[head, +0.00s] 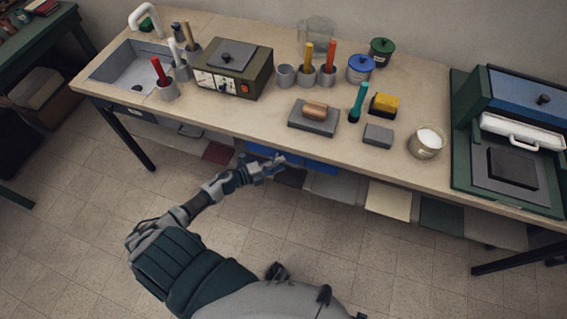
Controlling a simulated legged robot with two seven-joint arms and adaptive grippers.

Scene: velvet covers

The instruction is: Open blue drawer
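The blue drawer (320,167) is under the front edge of the long workbench; only a narrow strip of blue shows below the tabletop. My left gripper (276,165) is in front of this strip and overlaps it in the picture. I cannot tell whether it touches the drawer. The fingers are too small and dark to show whether they are open or shut. I cannot make out the drawer's handle or how far out the drawer stands. My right gripper is not in view.
The workbench (225,118) holds a sink (133,66), a green box device (232,70), pots with coloured handles, lidded jars and a green press (510,140). Coloured sheets or panels show below the bench edge, including a cream one (388,201). The tiled floor in front is clear.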

